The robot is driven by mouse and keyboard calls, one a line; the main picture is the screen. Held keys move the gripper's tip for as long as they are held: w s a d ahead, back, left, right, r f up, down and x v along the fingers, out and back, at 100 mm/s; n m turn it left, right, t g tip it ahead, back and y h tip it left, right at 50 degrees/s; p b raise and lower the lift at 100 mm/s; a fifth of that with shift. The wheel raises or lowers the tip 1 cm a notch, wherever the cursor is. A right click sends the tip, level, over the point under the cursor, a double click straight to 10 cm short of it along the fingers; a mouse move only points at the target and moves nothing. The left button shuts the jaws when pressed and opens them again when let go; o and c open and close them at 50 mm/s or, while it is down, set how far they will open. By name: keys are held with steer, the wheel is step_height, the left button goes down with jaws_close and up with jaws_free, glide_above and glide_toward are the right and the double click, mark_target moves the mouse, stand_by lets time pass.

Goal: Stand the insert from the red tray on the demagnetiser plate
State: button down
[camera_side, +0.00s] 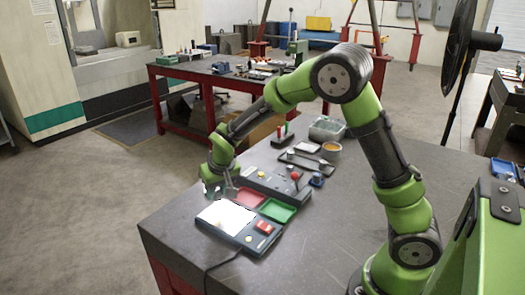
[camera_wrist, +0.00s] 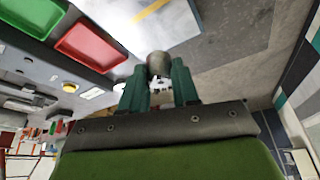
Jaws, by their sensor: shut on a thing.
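My gripper (camera_wrist: 160,85) is shut on a grey metal insert (camera_wrist: 158,64), whose rounded end shows between the fingertips in the wrist view. In the side view my gripper (camera_side: 216,190) is at the back left of the table, just left of the red tray (camera_side: 250,198) and behind the bright white plate (camera_side: 227,216). That plate has a dark base and a red switch and looks like the demagnetiser plate. The red tray also shows in the wrist view (camera_wrist: 90,42) and looks empty. How far the insert is above the plate is hard to tell.
A green tray (camera_side: 277,210) lies right of the red tray. A grey box (camera_side: 270,182) with a red-knobbed lever stands behind the trays. The table front is clear except for a cable.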

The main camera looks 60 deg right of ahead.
mark_target(219, 198)
steer(key=shift+f, duration=2.2)
steer(key=c, duration=0.8)
jaws_free()
steer(key=shift+o, duration=0.2)
steer(key=v, duration=1.7)
steer(key=shift+d, duration=0.15)
steer(key=s+a+r+t+y, duration=0.1)
steer(key=s+r+y, duration=0.1)
steer(key=s, duration=0.7)
steer(key=s+a+r+t+y, duration=0.1)
steer(key=s+r+t, duration=0.1)
steer(key=s, duration=0.7)
steer(key=shift+s+r+y, duration=0.2)
steer(key=shift+r+y, duration=0.2)
steer(key=shift+r, duration=0.15)
